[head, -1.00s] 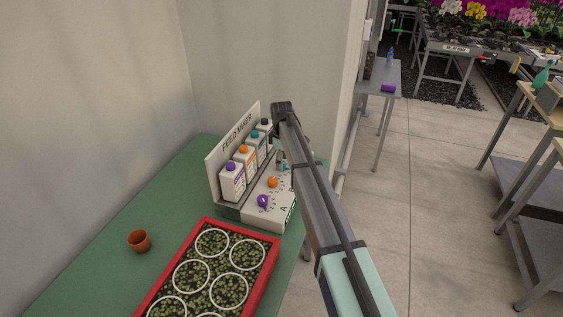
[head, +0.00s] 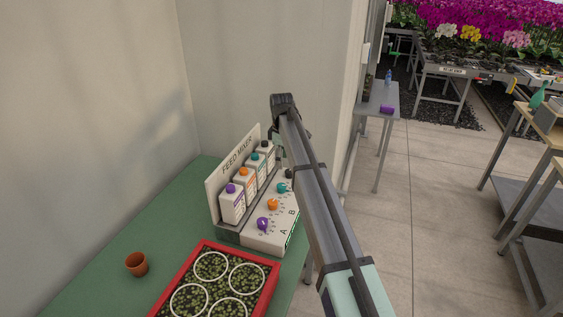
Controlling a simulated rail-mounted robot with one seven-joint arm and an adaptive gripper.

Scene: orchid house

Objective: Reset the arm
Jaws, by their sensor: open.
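My arm reaches up from the lower right, across the right side of the feed mixer in the head view. At its far end, my gripper (head: 277,151) shows only in part, pointing down above the back of the mixer. The arm hides much of it; it is open, and I see nothing held in it. The feed mixer (head: 228,167) is a white panel with several bottles and a sloped front with coloured knobs. Its purple knob (head: 262,223) and orange knob (head: 272,204) are in plain view.
The mixer stands on a green bench (head: 175,222). A red tray (head: 205,246) of seedlings with white rings and a terracotta pot (head: 137,264) are in front. Walls close in behind and left. Right of the arm is open floor, then a wooden-topped stand (head: 538,133).

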